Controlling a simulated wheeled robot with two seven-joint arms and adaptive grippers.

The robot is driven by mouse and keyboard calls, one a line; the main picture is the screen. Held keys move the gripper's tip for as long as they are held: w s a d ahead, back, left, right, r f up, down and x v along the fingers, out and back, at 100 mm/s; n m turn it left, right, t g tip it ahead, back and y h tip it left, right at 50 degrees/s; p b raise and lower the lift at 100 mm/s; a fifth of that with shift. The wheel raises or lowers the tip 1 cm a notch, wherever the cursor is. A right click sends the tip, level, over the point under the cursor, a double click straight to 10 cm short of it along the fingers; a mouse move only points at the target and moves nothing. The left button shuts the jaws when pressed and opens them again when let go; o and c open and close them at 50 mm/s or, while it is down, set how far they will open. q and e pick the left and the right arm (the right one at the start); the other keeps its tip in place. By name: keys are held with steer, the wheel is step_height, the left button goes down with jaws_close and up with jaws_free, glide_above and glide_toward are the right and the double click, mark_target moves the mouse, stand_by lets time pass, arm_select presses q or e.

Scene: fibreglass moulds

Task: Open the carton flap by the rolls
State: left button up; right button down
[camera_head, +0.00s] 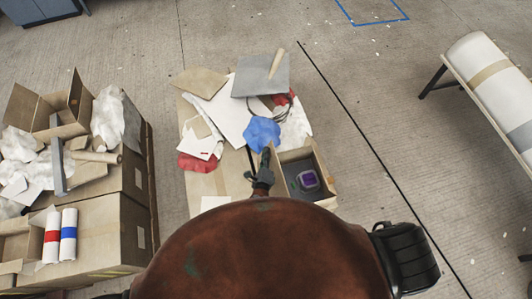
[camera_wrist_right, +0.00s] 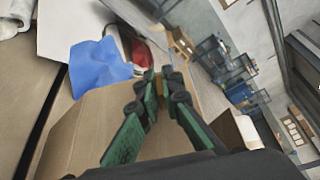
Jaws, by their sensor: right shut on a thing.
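An open cardboard carton (camera_head: 327,192) stands on the table, with a purple-topped item (camera_head: 308,180) inside. My right gripper (camera_head: 265,172) is at its left side, by a raised cardboard flap (camera_head: 275,160). In the right wrist view my right gripper (camera_wrist_right: 158,85) is shut on the upper edge of this brown flap (camera_wrist_right: 75,130). My left gripper is not in view.
A blue cloth (camera_head: 262,132) lies just beyond the flap and shows in the right wrist view (camera_wrist_right: 98,66). White sheets, a grey board (camera_head: 258,78) and red cloth (camera_head: 197,163) cover the table. Cartons (camera_head: 100,225) of scrap stand left. A large roll (camera_head: 490,75) lies right.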

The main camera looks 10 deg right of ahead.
steer(key=c, duration=2.1)
jaws_free()
steer(key=v, duration=1.2)
